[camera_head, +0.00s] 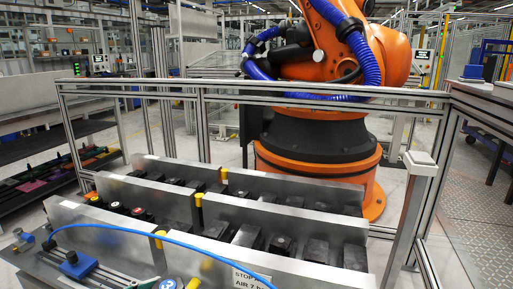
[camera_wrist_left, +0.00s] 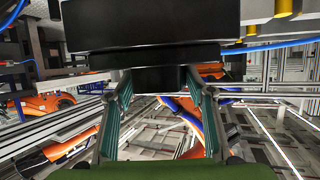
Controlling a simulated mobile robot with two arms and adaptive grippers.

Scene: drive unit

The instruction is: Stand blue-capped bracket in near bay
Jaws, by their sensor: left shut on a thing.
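In the head view a round blue cap (camera_head: 168,283) shows at the bottom edge, in the nearest row beside a yellow post. The near metal plate (camera_head: 215,262) and middle plate (camera_head: 285,215) bound long bays.
Black blocks (camera_head: 245,235) stand in rows between the plates, some with red or yellow caps (camera_head: 116,206). Yellow posts (camera_head: 198,199) stick up at the plates. A blue hose (camera_head: 160,230) arches across the front. A blue valve (camera_head: 77,264) sits front left. An orange robot (camera_head: 310,140) stands behind a rail.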

